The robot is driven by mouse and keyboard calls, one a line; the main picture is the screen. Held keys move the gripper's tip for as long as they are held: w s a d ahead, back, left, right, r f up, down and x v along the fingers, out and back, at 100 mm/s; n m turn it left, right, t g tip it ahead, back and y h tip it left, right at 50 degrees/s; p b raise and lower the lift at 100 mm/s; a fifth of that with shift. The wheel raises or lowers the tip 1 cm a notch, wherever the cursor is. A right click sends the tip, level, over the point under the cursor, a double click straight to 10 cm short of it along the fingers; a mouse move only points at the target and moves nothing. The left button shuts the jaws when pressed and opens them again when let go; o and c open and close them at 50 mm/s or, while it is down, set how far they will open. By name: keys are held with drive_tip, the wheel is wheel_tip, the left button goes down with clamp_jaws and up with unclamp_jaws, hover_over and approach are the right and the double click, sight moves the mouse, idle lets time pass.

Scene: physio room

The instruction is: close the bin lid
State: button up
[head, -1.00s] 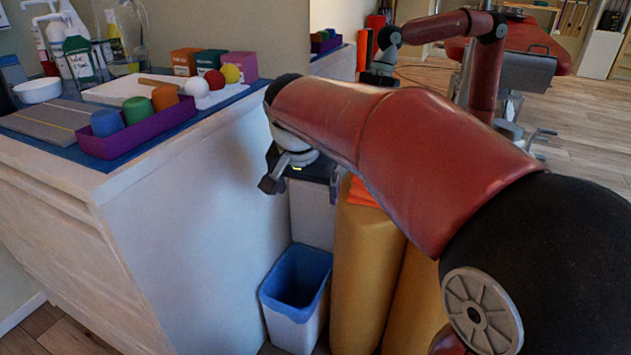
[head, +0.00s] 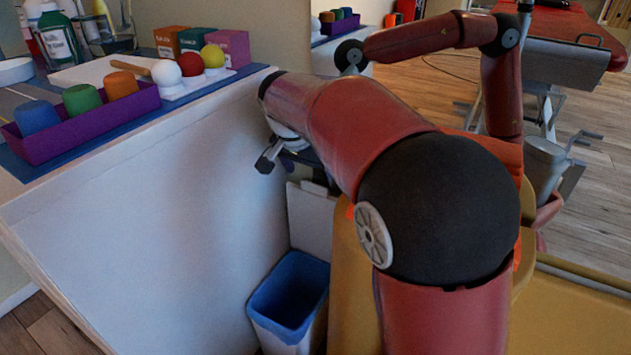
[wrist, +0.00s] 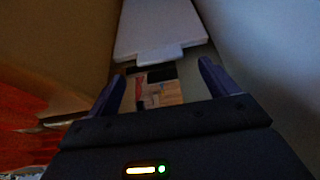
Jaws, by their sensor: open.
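The bin (head: 290,300) is white with a blue liner and stands on the floor between the white cabinet and a yellow roll. It is open. Its white lid (head: 311,220) stands upright at the bin's back edge, with a small tab on top. My gripper (head: 268,160) is above the lid, close to the cabinet side, and partly hidden behind my arm. In the wrist view my gripper (wrist: 163,82) is open with nothing between its fingers. A white panel with a tab, apparently the lid (wrist: 160,28), shows beyond the fingertips, apart from them.
The white cabinet (head: 150,235) is close on the left. On its top are a purple tray (head: 85,133) with coloured cups, balls, small boxes and bottles. Yellow rolls (head: 350,290) stand right of the bin. A red treatment table (head: 570,30) is at the back right.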

sight(313, 184)
drive_tip(key=x, duration=0.4)
drive_tip(key=shift+w+f+b, duration=0.1)
drive_tip(key=shift+f+b, duration=0.05)
drive_tip(key=shift+b, duration=0.2)
drive_tip(key=c, duration=1.4)
drive_tip(key=shift+a, duration=0.1)
